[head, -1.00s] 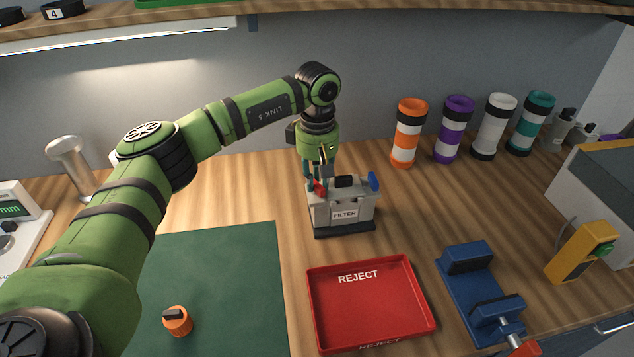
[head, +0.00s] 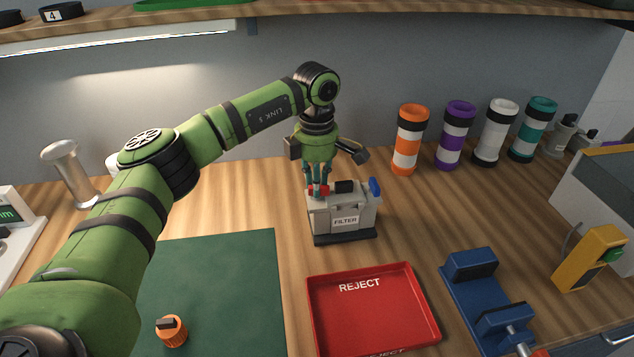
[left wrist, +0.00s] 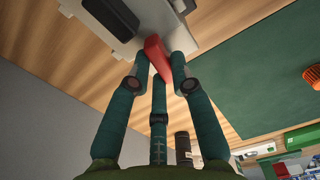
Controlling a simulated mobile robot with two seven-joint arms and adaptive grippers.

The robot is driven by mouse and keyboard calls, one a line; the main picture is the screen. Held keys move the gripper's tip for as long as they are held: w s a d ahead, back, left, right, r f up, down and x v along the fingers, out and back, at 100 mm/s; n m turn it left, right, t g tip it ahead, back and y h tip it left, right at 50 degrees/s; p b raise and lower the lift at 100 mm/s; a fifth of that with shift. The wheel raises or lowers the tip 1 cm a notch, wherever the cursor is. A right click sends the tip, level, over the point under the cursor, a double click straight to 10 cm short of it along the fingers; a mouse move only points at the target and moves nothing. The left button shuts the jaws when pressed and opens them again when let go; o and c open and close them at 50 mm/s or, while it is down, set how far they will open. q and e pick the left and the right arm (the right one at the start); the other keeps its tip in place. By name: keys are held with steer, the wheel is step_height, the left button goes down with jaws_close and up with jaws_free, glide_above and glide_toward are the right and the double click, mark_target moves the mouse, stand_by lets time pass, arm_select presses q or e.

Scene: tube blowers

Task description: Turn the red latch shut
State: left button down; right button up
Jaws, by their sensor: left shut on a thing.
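The grey filter box (head: 343,222) stands on the wooden bench behind the red tray, with a blue latch (head: 375,187) at its right end. The red latch (head: 319,190) is at the box's left end. My left gripper (head: 318,188) reaches down from above onto the red latch. In the left wrist view, the red latch (left wrist: 155,55) lies between the teal fingers of my left gripper (left wrist: 158,74), which is shut on it. The fingers partly hide the latch in the head view. My right gripper is not in view.
A red REJECT tray (head: 427,303) lies in front of the box, with a blue vise (head: 470,266) to its right. Several striped tubes, one of them orange (head: 408,140), stand at the back right. A green mat (head: 225,285) lies front left.

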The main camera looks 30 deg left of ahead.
arm_select(q)
steer(key=shift+n, duration=1)
steer(key=shift+a, duration=0.1)
steer(key=c, duration=1.1)
jaws_free()
step_height(320, 180, up, 12)
